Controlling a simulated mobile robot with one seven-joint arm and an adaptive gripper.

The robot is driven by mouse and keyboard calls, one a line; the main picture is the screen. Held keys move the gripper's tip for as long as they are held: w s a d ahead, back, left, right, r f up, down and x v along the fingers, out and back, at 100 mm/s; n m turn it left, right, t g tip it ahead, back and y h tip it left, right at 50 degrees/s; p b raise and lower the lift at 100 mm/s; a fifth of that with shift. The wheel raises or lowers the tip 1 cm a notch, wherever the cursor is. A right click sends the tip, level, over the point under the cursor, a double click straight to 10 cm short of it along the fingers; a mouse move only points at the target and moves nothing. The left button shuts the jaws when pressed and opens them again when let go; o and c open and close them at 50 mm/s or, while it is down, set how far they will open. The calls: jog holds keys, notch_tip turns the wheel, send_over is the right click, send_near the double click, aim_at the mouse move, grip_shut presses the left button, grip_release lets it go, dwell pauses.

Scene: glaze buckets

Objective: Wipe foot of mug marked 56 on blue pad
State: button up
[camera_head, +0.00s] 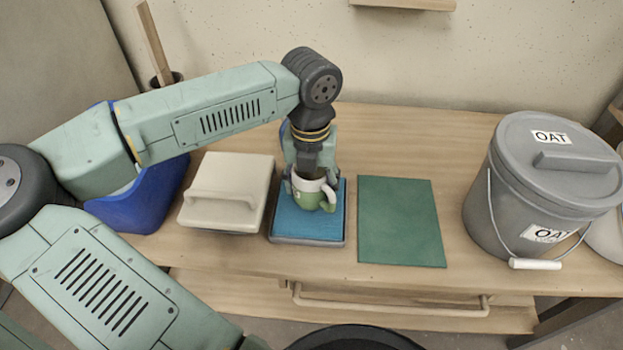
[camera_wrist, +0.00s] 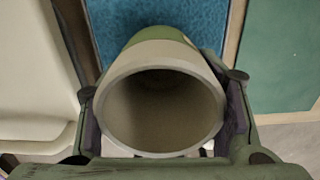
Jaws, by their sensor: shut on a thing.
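A green mug with a pale rim (camera_head: 324,197) is upright over the blue pad (camera_head: 333,224) in the head view. My gripper (camera_head: 308,186) reaches down from above and is shut on it. In the wrist view I look into the open mouth of the mug (camera_wrist: 160,105), with a finger on each side. The blue pad (camera_wrist: 150,25) shows beyond the mug there. The foot of the mug is hidden, so I cannot tell whether it touches the pad. I cannot read a number on the mug. The pad lies in a shallow grey tray (camera_head: 308,242).
A cream lidded box (camera_head: 228,175) stands close left of the pad. A flat green mat (camera_head: 400,222) lies to the right. A grey bucket marked OAT (camera_head: 515,205) stands farther right. A blue bin (camera_head: 140,205) is at the far left.

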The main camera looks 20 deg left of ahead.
jog(key=shift+s+d+b, duration=0.2)
jog(key=shift+s, duration=0.55)
jog(key=shift+s+d+b, duration=0.2)
jog(key=shift+s+d, duration=0.05)
jog(key=shift+s, duration=0.45)
jog(key=shift+s+d+b, duration=0.2)
jog(key=shift+s, duration=0.55)
jog(key=shift+w+a+b, duration=0.3)
jog(key=shift+w+b, duration=0.1)
jog(key=shift+w, duration=0.7)
jog(key=shift+w+a+b, duration=0.35)
jog(key=shift+w+b, duration=0.05)
jog(key=shift+w, duration=0.75)
jog(key=shift+w+a+b, duration=0.3)
jog(key=shift+w+b, duration=0.1)
jog(key=shift+w, duration=0.7)
jog(key=shift+s+d+b, duration=0.25)
jog(key=shift+s+d, duration=0.05)
jog(key=shift+s, duration=0.8)
jog(key=shift+s+d+b, duration=0.2)
jog(key=shift+s+d, duration=0.15)
jog(key=shift+s, duration=0.8)
jog(key=shift+s+d+b, duration=0.25)
jog(key=shift+s+d, duration=0.05)
jog(key=shift+s, duration=0.8)
jog(key=shift+r, duration=0.1)
notch_tip(320, 180, up, 7)
jog(key=p, duration=0.3)
jog(key=shift+p, duration=0.4)
